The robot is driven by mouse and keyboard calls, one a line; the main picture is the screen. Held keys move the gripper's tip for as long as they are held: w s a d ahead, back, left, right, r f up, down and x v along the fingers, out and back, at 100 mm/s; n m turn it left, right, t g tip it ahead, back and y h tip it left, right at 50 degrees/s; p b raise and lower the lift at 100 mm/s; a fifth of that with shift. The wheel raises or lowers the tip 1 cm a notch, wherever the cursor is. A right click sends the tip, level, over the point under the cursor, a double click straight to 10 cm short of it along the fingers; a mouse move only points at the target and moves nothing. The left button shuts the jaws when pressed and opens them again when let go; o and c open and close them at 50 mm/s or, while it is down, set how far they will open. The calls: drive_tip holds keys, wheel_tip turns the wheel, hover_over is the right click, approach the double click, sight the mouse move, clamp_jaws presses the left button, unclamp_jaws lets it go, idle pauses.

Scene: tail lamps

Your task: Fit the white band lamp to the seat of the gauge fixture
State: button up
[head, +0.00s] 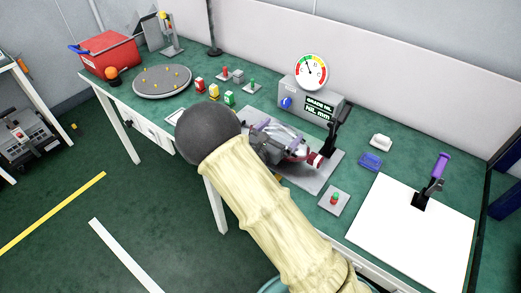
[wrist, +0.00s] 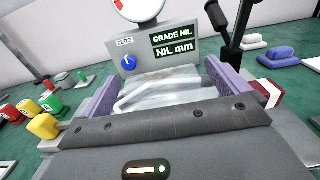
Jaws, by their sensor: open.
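The white band lamp (head: 315,160) shows as a red end with a white band, just right of my gripper in the head view. In the wrist view its red and white end (wrist: 268,92) shows behind the right finger. A clear, shiny body (wrist: 160,90) lies between the fingers and seems to belong to it. My gripper (head: 275,138) is open, with purple finger pads (wrist: 168,92) on either side of that body. The gauge fixture has a grey base plate (head: 325,172), a dial box (head: 305,103) and a black lever clamp (head: 341,118). My gripper hides the seat, so I cannot tell how the lamp sits.
A white board (head: 410,235) carries a purple-handled clamp (head: 438,167). Coloured blocks (head: 214,92), a round disc (head: 162,81) and a red bin (head: 108,53) are at left.

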drive_tip(key=v, duration=1.6)
drive_tip(key=shift+s, duration=0.15)
idle(0.9)
